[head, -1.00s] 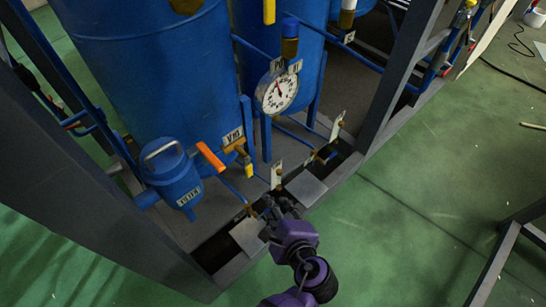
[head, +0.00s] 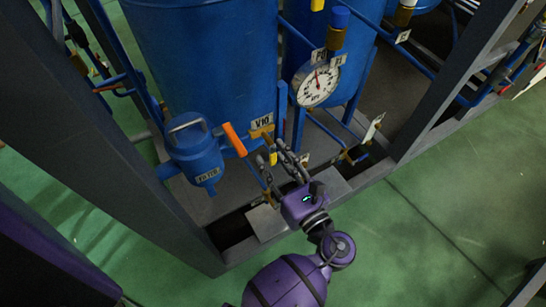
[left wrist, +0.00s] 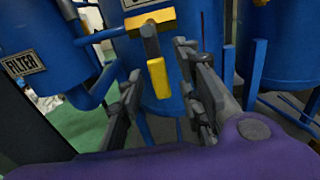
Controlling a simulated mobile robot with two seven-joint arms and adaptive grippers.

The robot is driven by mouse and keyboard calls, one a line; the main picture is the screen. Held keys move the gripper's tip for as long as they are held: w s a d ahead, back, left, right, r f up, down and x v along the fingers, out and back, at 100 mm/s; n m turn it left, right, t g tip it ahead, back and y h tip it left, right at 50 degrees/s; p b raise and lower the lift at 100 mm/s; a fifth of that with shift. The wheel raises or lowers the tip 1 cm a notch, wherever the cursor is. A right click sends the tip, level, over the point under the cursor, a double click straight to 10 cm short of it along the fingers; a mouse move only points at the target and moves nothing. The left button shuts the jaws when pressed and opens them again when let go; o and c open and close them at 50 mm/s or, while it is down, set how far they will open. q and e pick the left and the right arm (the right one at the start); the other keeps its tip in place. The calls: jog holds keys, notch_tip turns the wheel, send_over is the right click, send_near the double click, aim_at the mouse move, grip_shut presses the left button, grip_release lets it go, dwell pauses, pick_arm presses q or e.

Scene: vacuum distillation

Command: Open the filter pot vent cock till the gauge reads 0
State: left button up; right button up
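The blue filter pot (head: 195,152) stands left of centre in the head view, with an orange lever (head: 235,139) beside it. A brass cock with a yellow handle (head: 273,158) sits just right of the lever, under a tag that seems to read V10 (head: 262,123). In the left wrist view the yellow handle (left wrist: 157,78) hangs down from the brass body. The round white gauge (head: 317,84) has its needle near the top; its figures are too small to read. My left gripper (head: 283,154) is open by the yellow handle; its fingers (left wrist: 160,72) appear on either side of it. Contact is unclear.
Large blue tanks (head: 205,60) stand behind the cock. A grey frame post (head: 455,75) rises at the right and another (head: 100,150) at the left. Blue pipes and other tagged valves (head: 374,128) lie to the right. The green floor (head: 430,220) in front is clear.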

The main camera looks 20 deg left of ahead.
pick_arm(q)
jog(key=shift+w+a, duration=0.25)
grip_shut()
pick_arm(e)
jog(key=shift+w, duration=0.3)
jog(key=shift+s+d, duration=0.15)
jog(key=shift+s, duration=0.1)
